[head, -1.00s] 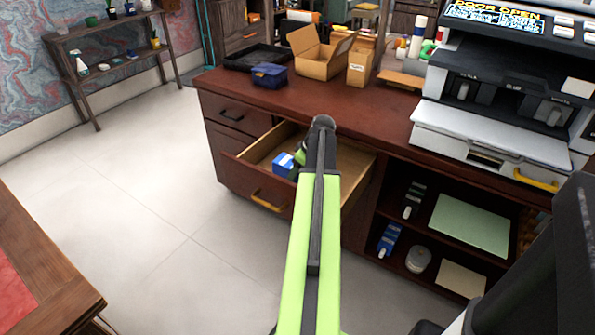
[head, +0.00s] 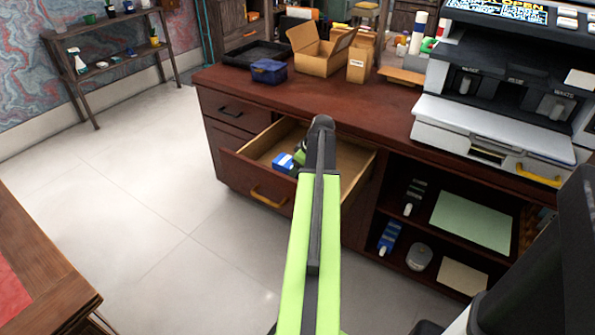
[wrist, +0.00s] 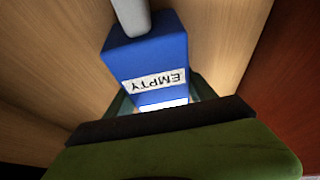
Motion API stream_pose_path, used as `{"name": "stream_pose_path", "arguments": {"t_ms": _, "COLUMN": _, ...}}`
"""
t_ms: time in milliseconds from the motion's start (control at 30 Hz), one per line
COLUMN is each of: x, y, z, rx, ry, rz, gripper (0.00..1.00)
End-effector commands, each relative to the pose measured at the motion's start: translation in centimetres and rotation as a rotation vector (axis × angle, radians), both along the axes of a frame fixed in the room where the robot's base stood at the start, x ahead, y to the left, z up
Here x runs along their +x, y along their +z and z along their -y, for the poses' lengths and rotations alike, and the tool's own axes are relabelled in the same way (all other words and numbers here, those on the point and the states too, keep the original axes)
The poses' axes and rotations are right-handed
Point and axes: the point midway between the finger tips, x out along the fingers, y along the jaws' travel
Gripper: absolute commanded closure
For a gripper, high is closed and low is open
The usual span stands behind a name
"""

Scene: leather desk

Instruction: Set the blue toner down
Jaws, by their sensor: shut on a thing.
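The blue toner (head: 283,162) is inside the open wooden drawer (head: 262,155), near its left side. In the wrist view it is a blue block (wrist: 150,55) with a white label reading EMPTY, upside down, and a pale grey end piece. My gripper (wrist: 160,103) is shut on it, with dark fingers on both sides. In the head view my green and black arm hides most of my gripper (head: 299,156) and part of the drawer. Whether the toner touches the drawer floor, I cannot tell.
The desk top (head: 330,105) holds a blue box (head: 269,71), an open carton (head: 316,55) and a printer (head: 495,130). On the open shelves at right lie another blue-striped toner (head: 389,236), a dark one (head: 414,195) and a grey round item (head: 419,257).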

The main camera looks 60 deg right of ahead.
Motion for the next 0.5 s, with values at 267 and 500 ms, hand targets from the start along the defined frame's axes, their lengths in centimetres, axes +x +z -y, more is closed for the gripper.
{"name": "stream_pose_path", "arguments": {"t_ms": 267, "x": 0.03, "y": -0.21, "z": -0.02, "rx": 0.0, "ry": 0.0, "rz": 0.0, "gripper": 0.17}}
{"name": "stream_pose_path", "arguments": {"t_ms": 500, "x": 0.05, "y": -0.22, "z": -0.04, "rx": 0.0, "ry": 0.001, "rz": 0.0, "gripper": 0.11}}
